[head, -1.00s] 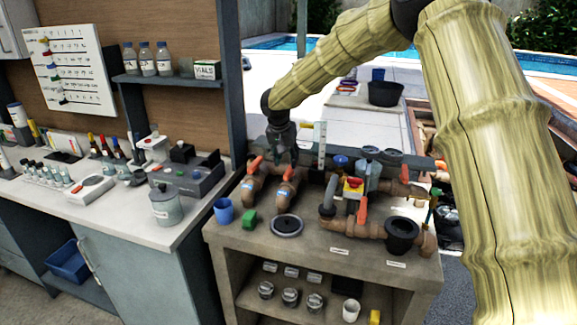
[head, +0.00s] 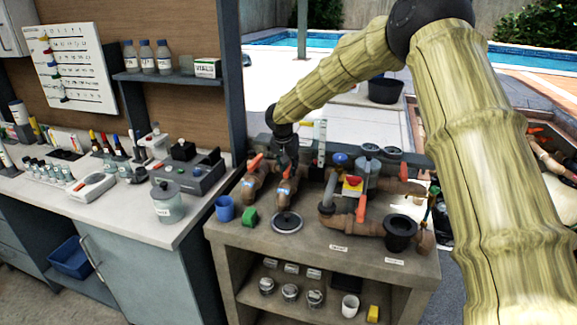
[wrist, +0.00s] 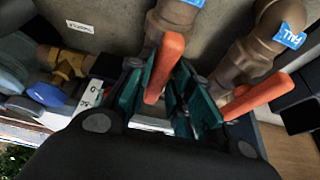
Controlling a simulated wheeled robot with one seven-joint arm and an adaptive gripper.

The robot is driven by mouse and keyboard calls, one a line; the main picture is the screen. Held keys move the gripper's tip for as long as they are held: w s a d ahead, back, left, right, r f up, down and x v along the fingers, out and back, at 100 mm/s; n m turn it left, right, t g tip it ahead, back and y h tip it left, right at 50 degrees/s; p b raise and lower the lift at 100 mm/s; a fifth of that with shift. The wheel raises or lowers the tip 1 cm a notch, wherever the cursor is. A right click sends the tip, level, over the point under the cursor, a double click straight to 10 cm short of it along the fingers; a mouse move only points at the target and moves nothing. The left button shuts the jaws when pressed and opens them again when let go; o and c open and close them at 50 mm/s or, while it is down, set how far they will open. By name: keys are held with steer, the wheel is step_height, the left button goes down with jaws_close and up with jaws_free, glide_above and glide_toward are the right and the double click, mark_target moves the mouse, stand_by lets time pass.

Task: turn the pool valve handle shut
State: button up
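Two brown pipe valves with orange handles stand side by side at the back left of the bench. The right valve's handle (head: 287,172) is directly below my gripper (head: 287,160). In the wrist view this orange handle (wrist: 165,65) lies between the two teal fingers of my gripper (wrist: 163,95). It is close to the left finger, with a gap towards the right one, so the fingers look open around it. The left valve's handle (head: 256,161) is outside the fingers. It shows at the right of the wrist view (wrist: 255,95), near a blue-labelled pipe.
The bench (head: 300,252) also carries a blue cup (head: 224,208), a green block (head: 249,216), a round dark lid (head: 287,222) and a black funnel-like fitting (head: 401,233). More pipework with a red-and-yellow switch (head: 352,185) stands to the right. A white upright gauge (head: 321,145) is close beside my gripper.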

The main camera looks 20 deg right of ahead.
jaws_close()
steer(key=shift+m+b, duration=0.35)
steer(key=shift+m, duration=0.05)
steer(key=shift+f, duration=0.1)
steer(key=m, duration=0.1)
steer(key=m+b, duration=0.1)
steer(key=m+g+h+b, duration=0.1)
steer(key=shift+w+a, duration=0.25)
steer(key=m, duration=0.1)
steer(key=m+g, duration=0.1)
steer(key=m, duration=0.2)
steer(key=shift+w+a+g+h, duration=0.15)
steer(key=shift+w+g+h, duration=0.15)
steer(key=shift+h, duration=0.1)
steer(key=m, duration=0.2)
steer(key=m+g, duration=0.1)
steer(key=m, duration=0.1)
steer(key=m+g+p, duration=0.1)
steer(key=shift+w+m, duration=0.3)
steer(key=shift+m, duration=0.1)
steer(key=shift+w+m+g+y+p, duration=0.2)
steer(key=shift+m+g+p, duration=0.2)
steer(key=shift+m, duration=0.65)
steer(key=shift+w+m+g+y+p, duration=0.1)
steer(key=shift+m+g+y+p, duration=0.25)
steer(key=shift+m, duration=0.7)
steer(key=shift+d, duration=0.2)
